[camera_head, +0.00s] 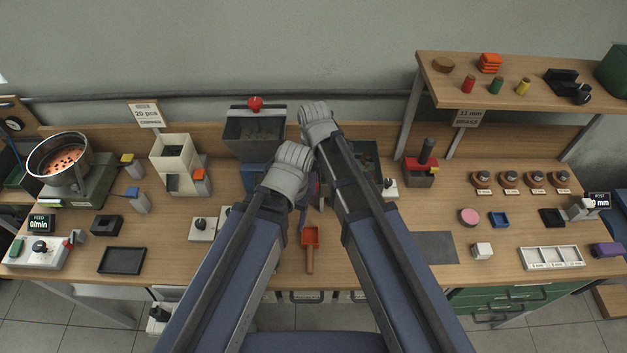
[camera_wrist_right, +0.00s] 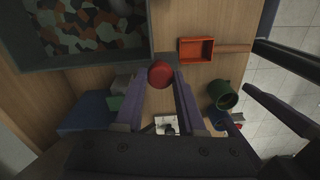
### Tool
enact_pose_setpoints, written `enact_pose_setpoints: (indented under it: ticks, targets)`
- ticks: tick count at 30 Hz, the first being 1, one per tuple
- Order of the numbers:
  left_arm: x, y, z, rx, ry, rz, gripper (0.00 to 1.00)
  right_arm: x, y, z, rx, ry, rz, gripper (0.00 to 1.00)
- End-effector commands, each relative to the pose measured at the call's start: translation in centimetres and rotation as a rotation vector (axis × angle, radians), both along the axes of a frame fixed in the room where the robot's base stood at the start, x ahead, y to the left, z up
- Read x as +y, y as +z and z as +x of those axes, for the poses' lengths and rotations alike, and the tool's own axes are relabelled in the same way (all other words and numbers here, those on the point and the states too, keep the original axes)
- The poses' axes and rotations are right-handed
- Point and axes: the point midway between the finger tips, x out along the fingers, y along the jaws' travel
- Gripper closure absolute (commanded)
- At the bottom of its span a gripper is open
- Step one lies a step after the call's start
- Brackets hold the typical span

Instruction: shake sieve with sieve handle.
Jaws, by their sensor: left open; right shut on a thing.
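A dark-rimmed tray of mottled chips, apparently the sieve (camera_wrist_right: 95,65), fills the upper left of the right wrist view. In the head view a dark green bin (camera_head: 367,157), probably the same one, is partly covered by my right arm. A round red knob, taken as the sieve handle (camera_wrist_right: 160,73), sits between the purple fingers of my right gripper (camera_wrist_right: 160,88), shut on it beside the sieve's corner. My left gripper (camera_head: 300,185) is open, lower and nearer; its fingertips are mostly hidden and it appears empty.
An orange scoop (camera_head: 311,237) lies near the front edge. A grey hopper with a red knob (camera_head: 255,132) stands left of the grippers. A green cup (camera_wrist_right: 227,95) shows in the right wrist view. A dark mat (camera_head: 432,247) lies right of my arms, with bare table around it.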

Motion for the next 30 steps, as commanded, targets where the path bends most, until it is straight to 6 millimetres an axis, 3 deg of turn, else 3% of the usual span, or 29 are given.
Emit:
enact_pose_setpoints:
  ticks: [5,13,21,22,30]
  targets:
    - [0.0,0.0,0.0,0.0,0.0,0.0,0.31,0.1,0.0,1.3,0.001,-0.002,0.0,1.0]
    - [0.0,0.0,0.0,0.0,0.0,0.0,0.31,0.1,0.0,6.3,0.001,-0.002,0.0,1.0]
    - [0.0,0.0,0.0,0.0,0.0,0.0,0.31,0.0,0.0,6.2,0.001,-0.001,0.0,1.0]
    - [0.0,0.0,0.0,0.0,0.0,0.0,0.31,0.0,0.0,6.2,0.001,-0.001,0.0,0.6]
    - [0.0,0.0,0.0,0.0,0.0,0.0,0.31,0.0,0.0,6.2,0.0,0.0,0.0,0.31]
